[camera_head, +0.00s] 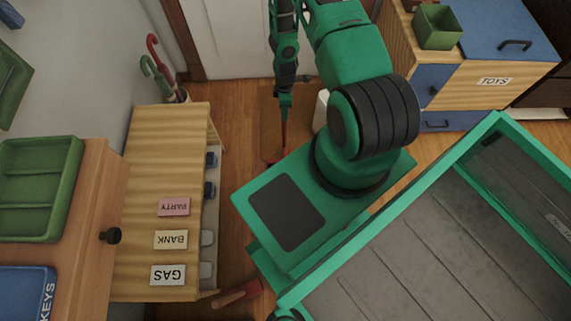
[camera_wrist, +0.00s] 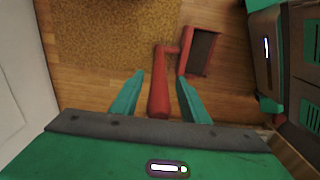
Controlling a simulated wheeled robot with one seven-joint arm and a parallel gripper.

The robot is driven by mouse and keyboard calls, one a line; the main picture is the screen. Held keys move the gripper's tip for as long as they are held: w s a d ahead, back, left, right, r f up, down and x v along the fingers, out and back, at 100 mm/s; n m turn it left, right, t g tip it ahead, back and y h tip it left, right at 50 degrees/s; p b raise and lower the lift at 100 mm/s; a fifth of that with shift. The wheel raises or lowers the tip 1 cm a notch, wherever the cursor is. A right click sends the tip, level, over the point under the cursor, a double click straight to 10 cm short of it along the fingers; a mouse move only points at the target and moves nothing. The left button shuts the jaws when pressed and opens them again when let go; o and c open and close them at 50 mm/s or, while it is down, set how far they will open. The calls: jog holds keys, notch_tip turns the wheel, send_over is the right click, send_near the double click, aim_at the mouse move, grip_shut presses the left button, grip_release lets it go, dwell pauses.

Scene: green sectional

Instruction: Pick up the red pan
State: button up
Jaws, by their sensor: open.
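The red pan has a boxy tray with a dark inside (camera_wrist: 201,52) and a long red handle, and lies on the wooden floor in the wrist view. Its handle runs down the picture between my gripper's two green fingers. My gripper (camera_wrist: 160,82) is open, one finger on each side of the handle, with gaps showing on both sides. I cannot tell how far above the handle the fingertips are. In the head view my gripper (camera_head: 285,103) points down at the red pan (camera_head: 284,138), which is partly hidden by my base.
A brown mat (camera_wrist: 110,30) lies beside the pan. A wooden cabinet (camera_head: 150,130) with labels stands to the left in the head view. A toy cabinet (camera_head: 470,85) stands upper right. A red and wooden object (camera_head: 240,293) lies on the floor by my base.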

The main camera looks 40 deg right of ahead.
grip_shut()
jog(key=shift+r, duration=0.2)
